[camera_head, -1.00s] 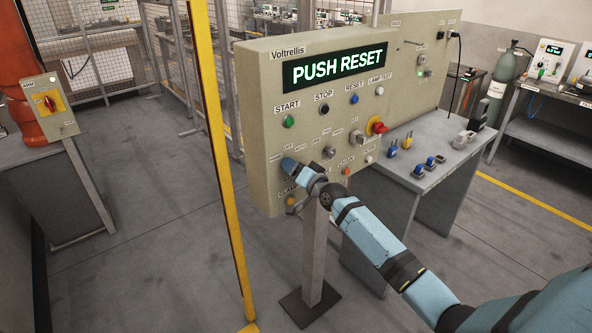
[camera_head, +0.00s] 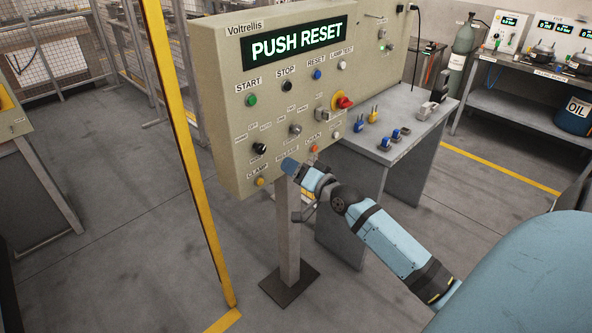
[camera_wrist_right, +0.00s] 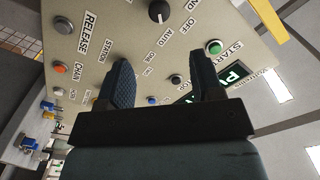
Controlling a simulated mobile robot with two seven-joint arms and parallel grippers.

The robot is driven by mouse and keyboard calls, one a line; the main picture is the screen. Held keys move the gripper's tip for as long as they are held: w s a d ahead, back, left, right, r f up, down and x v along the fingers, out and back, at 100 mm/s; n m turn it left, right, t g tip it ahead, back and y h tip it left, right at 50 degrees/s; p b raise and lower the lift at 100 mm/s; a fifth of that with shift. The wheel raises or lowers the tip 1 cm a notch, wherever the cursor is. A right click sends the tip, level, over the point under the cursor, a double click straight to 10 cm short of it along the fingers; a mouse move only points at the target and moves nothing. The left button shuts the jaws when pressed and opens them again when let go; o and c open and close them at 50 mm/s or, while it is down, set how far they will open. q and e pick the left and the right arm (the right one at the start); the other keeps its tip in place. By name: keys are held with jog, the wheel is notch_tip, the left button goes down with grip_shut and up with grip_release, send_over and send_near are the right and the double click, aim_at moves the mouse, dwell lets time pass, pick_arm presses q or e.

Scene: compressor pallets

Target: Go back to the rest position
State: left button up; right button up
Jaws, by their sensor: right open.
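My right gripper (camera_head: 291,165) is in front of the lower part of the beige control panel (camera_head: 222,100), pointing at it. In the right wrist view its two dark fingers (camera_wrist_right: 165,85) stand apart with nothing between them. The panel's display (camera_head: 298,41) reads PUSH RESET. Beyond the fingers in the wrist view are a black selector knob (camera_wrist_right: 159,11), the green start button (camera_wrist_right: 214,47) and the orange button (camera_wrist_right: 59,68). A gap or contact with the panel cannot be told for certain. My left gripper is not in view.
A yellow post (camera_head: 187,150) stands left of the panel. A grey table (camera_head: 424,104) with padlocks and small items is to the right. Behind it are a gas cylinder (camera_head: 462,50) and a shelf with a blue oil drum (camera_head: 574,114). Grey floor is open in front.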

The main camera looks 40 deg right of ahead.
jog(key=shift+f, duration=0.1)
dwell(0.4)
jog(key=s+a+f+n+g+y+p, duration=0.1)
jog(key=s+a+f+n+g+p, duration=0.2)
jog(key=s+a+f, duration=0.6)
jog(key=s+a+f+n+g+y+p, duration=0.1)
jog(key=s+a+f+n+g, duration=0.3)
jog(key=s+a, duration=1.2)
notch_tip(320, 180, down, 5)
jog(key=n+p, duration=0.1)
jog(key=n, duration=0.3)
jog(key=shift+p, duration=0.4)
jog(key=shift+r, duration=0.1)
jog(key=shift+d, duration=0.1)
